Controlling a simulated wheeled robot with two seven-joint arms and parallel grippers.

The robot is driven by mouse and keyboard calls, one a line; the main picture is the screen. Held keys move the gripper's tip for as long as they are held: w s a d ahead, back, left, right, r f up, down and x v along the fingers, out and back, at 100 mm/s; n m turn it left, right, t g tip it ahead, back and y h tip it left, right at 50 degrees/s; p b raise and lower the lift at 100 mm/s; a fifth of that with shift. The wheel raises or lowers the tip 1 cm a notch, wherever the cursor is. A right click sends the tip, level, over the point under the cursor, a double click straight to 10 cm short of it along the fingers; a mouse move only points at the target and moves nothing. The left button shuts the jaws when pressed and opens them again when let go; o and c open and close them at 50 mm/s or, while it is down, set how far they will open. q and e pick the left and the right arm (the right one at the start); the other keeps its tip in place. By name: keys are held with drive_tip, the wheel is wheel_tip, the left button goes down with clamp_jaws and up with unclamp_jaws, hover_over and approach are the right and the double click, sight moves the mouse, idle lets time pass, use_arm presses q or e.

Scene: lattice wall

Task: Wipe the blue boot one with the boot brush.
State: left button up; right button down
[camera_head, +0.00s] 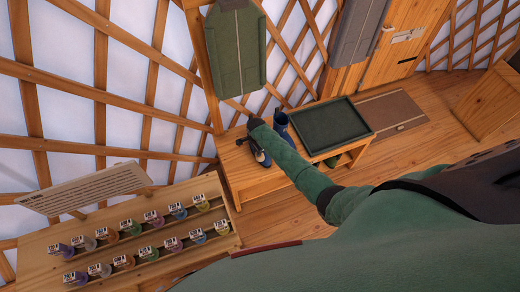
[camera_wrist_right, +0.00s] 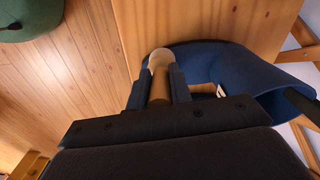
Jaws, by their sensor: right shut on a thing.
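My right gripper (camera_head: 245,141) is over the left end of the wooden bench. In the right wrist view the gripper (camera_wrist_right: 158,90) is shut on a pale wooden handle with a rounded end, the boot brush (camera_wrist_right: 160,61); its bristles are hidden. A blue boot (camera_wrist_right: 245,68) lies just beyond and to the right of the fingers, its open shaft facing right; I cannot tell whether the brush touches it. In the head view one blue boot (camera_head: 284,130) shows behind my forearm and another dark blue piece (camera_head: 262,158) shows below the gripper, partly hidden. My left gripper is not in view.
The bench (camera_head: 238,172) also carries a dark green tray (camera_head: 338,124) at its right. A sloped rack (camera_head: 50,268) with several small labelled jars stands at the lower left, below a sign board (camera_head: 85,188). A lattice wall (camera_head: 95,90) rises behind. A mat (camera_head: 392,110) lies on the floor.

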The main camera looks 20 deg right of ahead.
drive_tip(key=shift+a, duration=0.45)
drive_tip(key=shift+d+f, duration=0.15)
drive_tip(key=shift+d, duration=3.15)
drive_tip(key=shift+w+r, duration=0.15)
drive_tip(key=shift+r, duration=2.45)
drive_tip(key=shift+a, duration=0.1)
